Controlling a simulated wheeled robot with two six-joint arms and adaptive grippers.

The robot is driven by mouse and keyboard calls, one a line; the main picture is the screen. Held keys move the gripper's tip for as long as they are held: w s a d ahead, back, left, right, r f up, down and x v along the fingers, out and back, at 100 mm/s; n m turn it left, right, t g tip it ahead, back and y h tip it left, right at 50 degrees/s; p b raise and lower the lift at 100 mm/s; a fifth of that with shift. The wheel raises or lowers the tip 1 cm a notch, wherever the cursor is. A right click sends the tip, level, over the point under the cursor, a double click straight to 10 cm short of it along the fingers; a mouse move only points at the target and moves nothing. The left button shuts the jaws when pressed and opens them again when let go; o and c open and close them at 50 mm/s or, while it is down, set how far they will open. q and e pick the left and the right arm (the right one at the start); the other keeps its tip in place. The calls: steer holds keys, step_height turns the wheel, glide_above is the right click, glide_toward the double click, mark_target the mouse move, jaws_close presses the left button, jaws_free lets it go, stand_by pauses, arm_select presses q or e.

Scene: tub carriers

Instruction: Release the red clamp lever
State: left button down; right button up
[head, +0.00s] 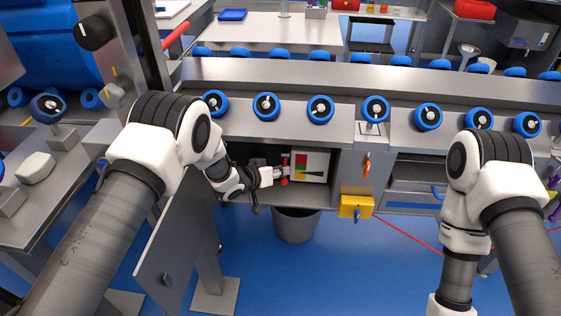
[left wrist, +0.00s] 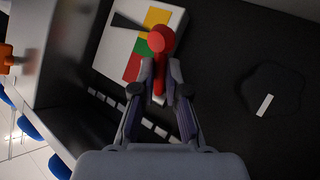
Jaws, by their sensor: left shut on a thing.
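The red clamp lever (head: 285,168) stands at the left edge of a white panel (head: 327,160) with red, yellow and green patches, inside an open bay under the roller line. In the left wrist view the lever (left wrist: 161,40) has a round red head, and the panel (left wrist: 108,52) lies behind it. My left gripper (head: 279,174) reaches into the bay from the left. Its fingers (left wrist: 161,78) are closed around the lever's lower part, which they partly hide. My right arm shows at the right of the head view, but its gripper is out of frame.
An open grey door (head: 180,240) hangs at the bay's left. A grey bin (head: 295,226) stands below. An orange handle (head: 366,165) and a yellow box (head: 350,207) sit right of the bay. Blue rollers (head: 320,109) line the top. A thin red line runs right from the yellow box.

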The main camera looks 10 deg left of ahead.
arm_select(q)
steer(key=shift+s+r+g+p, duration=0.1)
steer(key=shift+g+p, duration=0.2)
steer(key=shift+p, duration=0.05)
steer(key=c, duration=1.2)
jaws_free()
steer(key=shift+a, duration=0.1)
steer(key=v, duration=1.2)
